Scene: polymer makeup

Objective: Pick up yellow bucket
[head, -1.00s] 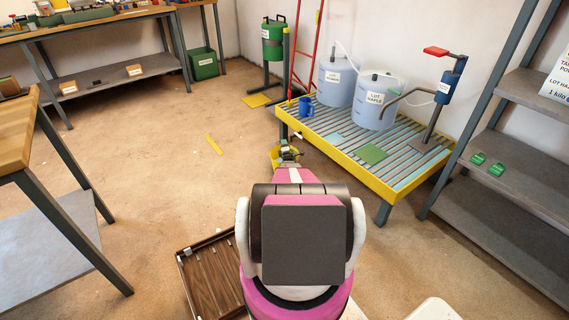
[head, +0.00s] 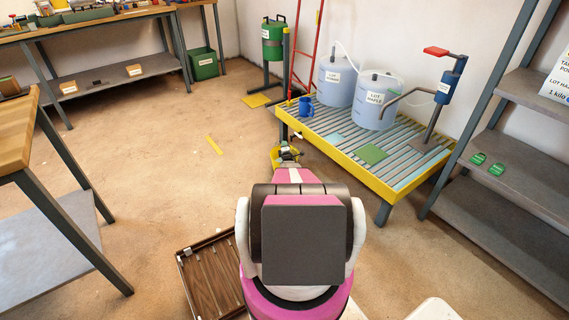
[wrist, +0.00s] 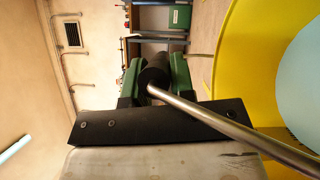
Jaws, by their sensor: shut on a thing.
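The yellow bucket (wrist: 245,70) fills the right side of the wrist view, with a pale blue round area (wrist: 300,85) inside its rim. Its metal bail (wrist: 215,122) runs to a black grip. My gripper (wrist: 154,76), with green fingers, is shut on this black grip of the handle. In the head view only part of the bucket (head: 274,156) shows, beyond my arm and beside the near left corner of the yellow platform; my gripper (head: 288,154) covers some of it. I cannot tell whether the bucket touches the floor.
The yellow-edged slatted platform (head: 345,168) stands close to the bucket's right, with two drums, a blue jug (head: 306,106) and a hand pump. A brown slatted pallet (head: 212,275) lies front left. Grey shelves (head: 520,180) stand right. The floor left of the bucket is mostly clear.

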